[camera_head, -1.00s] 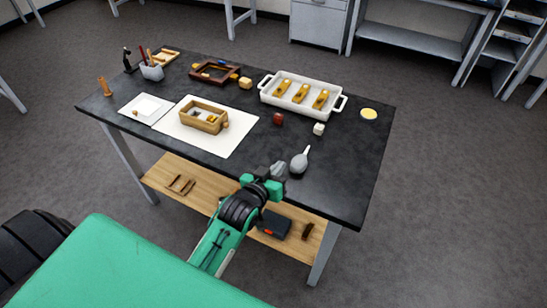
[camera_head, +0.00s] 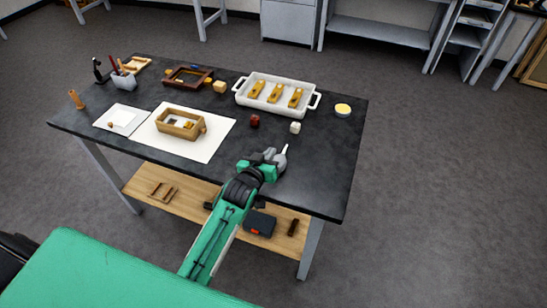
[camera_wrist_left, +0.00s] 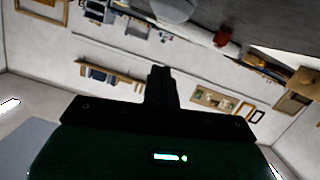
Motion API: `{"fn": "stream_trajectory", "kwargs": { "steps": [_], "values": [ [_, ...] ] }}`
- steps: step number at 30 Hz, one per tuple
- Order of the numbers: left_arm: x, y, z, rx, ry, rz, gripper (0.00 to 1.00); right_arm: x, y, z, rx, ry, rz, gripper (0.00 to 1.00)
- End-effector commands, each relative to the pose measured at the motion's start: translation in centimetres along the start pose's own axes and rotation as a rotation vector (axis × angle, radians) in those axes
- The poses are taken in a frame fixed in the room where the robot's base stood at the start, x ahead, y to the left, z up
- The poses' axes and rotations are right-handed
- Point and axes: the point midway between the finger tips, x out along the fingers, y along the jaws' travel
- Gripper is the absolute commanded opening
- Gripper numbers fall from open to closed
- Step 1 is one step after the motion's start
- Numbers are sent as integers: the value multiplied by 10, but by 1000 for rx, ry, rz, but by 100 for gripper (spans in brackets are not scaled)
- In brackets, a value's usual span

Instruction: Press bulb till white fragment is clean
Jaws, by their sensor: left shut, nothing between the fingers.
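The grey bulb (camera_head: 280,163) stands near the front right of the dark table, its thin nozzle pointing up; my left gripper hides part of it. My left gripper (camera_head: 270,155) is shut and empty, in front of the bulb; I cannot tell whether they touch. In the left wrist view the shut fingers (camera_wrist_left: 161,85) point up, with a round grey shape, likely the bulb (camera_wrist_left: 172,8), beyond them at the top edge. A small white block (camera_head: 295,127) lies behind the bulb; I cannot tell if it is the white fragment. My right gripper is not in view.
A wooden box (camera_head: 163,133) with small pieces stands on a white sheet (camera_head: 215,142). Behind are a white tray (camera_head: 240,100) with several golden pieces, a dark red object (camera_head: 255,121) and a yellow-topped round dish (camera_head: 343,109). The table's right front is clear.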

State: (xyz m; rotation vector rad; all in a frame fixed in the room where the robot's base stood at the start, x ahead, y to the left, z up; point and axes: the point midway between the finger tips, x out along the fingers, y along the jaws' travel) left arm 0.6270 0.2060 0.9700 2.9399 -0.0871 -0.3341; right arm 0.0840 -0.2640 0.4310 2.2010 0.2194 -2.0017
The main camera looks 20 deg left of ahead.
Motion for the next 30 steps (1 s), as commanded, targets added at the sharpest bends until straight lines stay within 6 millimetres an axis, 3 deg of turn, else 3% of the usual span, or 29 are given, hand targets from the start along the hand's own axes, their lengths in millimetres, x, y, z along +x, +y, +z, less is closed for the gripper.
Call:
{"fn": "stream_trajectory", "kwargs": {
  "steps": [3, 6, 12, 26, 30],
  "values": [
    [20, 1, -2, 0, -1, 0, 0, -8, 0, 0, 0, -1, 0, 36],
    [20, 0, 17, -1, -5, 0, 0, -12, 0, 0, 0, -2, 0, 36],
    [25, 0, 35, 0, -2, 0, 0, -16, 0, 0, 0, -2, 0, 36],
    [26, 0, 40, 0, 0, 0, 0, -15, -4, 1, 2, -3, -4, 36],
    [29, -3, 54, -1, -2, -1, 0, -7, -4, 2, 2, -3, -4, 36]
  ]
}}
